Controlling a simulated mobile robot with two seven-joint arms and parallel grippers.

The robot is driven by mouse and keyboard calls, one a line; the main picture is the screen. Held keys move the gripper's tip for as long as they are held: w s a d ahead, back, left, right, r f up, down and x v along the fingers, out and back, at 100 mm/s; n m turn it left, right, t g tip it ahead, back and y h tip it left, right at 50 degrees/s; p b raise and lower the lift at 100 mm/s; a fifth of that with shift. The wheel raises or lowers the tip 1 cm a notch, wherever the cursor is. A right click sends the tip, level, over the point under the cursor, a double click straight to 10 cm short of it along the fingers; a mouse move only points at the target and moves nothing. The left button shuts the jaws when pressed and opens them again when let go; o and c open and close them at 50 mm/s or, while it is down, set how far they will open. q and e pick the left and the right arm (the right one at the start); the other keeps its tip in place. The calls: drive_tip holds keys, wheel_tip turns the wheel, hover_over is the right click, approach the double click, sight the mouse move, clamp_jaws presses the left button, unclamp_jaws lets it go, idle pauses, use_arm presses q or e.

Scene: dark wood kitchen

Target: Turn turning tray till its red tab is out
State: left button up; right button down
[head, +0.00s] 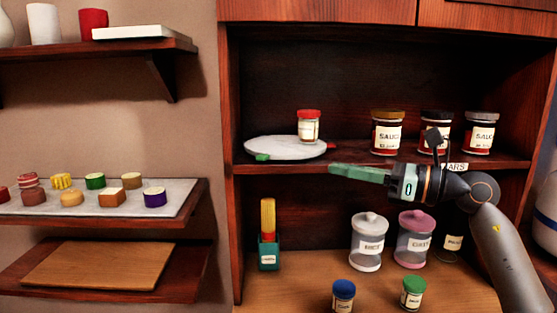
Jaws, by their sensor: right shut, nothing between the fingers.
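The turning tray (275,149) is a pale round disc on the upper shelf of the open cupboard, at its left. A green tab (262,157) sticks out at its front left. A red tab (330,146) shows at its right edge, pointing right. A jar with a red lid (309,127) stands on the right part of the tray. My right gripper (332,168) is shut and empty, its green fingers pointing left near the shelf's front edge, just below and in front of the red tab. I cannot tell whether it touches the tray. My left gripper is out of view.
Several sauce jars (387,133) stand right of the tray on the same shelf. Below are a green bottle (268,248), canisters (369,242) and small jars (343,296). The cupboard's left wall (229,170) is close to the tray. Wall shelves (110,221) are at left.

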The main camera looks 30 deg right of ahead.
sight(265, 157)
use_arm(q)
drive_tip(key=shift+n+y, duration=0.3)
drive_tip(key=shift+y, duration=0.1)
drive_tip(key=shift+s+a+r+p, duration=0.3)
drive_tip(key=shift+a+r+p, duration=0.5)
drive_tip(key=shift+p, duration=0.6)
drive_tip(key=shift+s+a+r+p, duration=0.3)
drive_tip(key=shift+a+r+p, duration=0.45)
drive_tip(key=shift+p, duration=0.6)
use_arm(e)
drive_tip(key=shift+x, duration=6.9)
drive_tip(key=shift+d+f, duration=0.1)
drive_tip(key=shift+f, duration=0.1)
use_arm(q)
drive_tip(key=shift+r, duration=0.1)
use_arm(e)
drive_tip(key=shift+w, duration=0.1)
